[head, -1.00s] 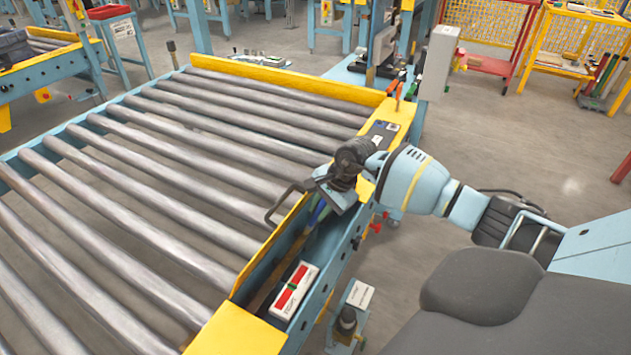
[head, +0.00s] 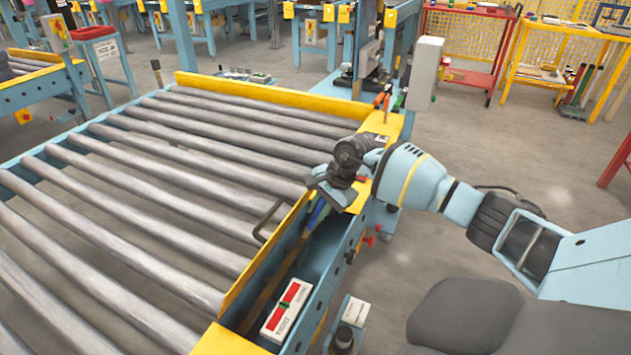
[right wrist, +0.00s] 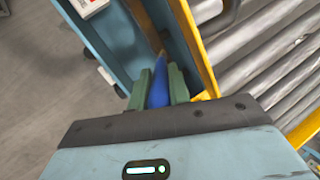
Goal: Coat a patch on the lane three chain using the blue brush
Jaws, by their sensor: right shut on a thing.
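My right gripper (head: 322,200) is over the narrow side channel (head: 318,262) at the right edge of the roller conveyor. In the right wrist view, its green fingers (right wrist: 160,76) are closed around the blue brush (right wrist: 159,92). A bit of blue also shows below the gripper in the head view. The brush points down toward the channel. Its tip is hard to make out, and I cannot tell whether it touches anything. I cannot clearly pick out the lane three chain. My left gripper is out of view.
A white box with red marks (head: 287,307) sits in the channel. A yellow rail (head: 262,262) separates the channel from the rollers (head: 150,190). A dark bent bar (head: 266,221) stands near the gripper. A grey post box (head: 425,72) rises behind my arm.

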